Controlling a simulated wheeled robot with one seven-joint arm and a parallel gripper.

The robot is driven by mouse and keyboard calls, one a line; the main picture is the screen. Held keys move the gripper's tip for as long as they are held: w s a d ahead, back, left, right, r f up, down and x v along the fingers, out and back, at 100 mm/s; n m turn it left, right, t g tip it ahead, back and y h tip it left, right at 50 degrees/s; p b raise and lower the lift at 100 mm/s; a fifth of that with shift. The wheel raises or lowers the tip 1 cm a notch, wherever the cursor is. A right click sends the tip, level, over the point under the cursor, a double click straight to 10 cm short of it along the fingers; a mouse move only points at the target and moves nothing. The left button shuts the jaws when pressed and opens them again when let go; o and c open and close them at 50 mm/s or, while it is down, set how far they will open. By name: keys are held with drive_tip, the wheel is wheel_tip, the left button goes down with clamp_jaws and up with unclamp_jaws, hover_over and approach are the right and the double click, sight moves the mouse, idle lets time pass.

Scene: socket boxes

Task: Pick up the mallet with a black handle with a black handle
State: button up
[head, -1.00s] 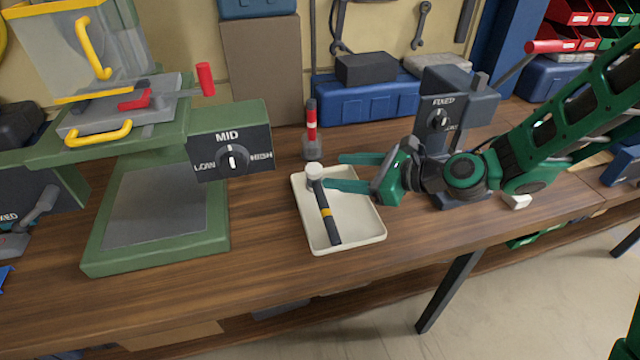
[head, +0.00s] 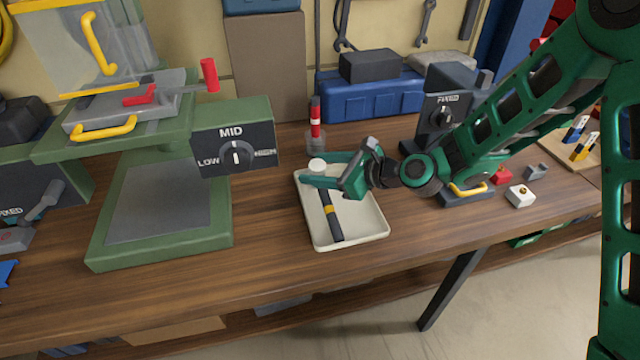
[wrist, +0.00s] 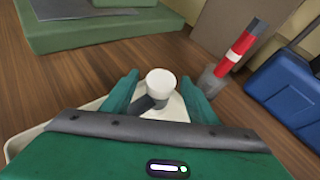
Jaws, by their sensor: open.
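The mallet (head: 331,216) lies in a cream tray (head: 373,236) on the workbench. The rest of the handle is hidden there by the gripper body. I cannot tell whether the fingers touch the mallet.
A red-and-white striped post (head: 315,118) stands just behind the tray. A green machine with a MID dial (head: 236,155) stands to the left. A grey FIXED dial box (head: 440,110) and a white button block (head: 520,196) are to the right. Bench in front is clear.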

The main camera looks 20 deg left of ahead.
clamp_jaws()
drive_tip(key=shift+r, duration=0.1)
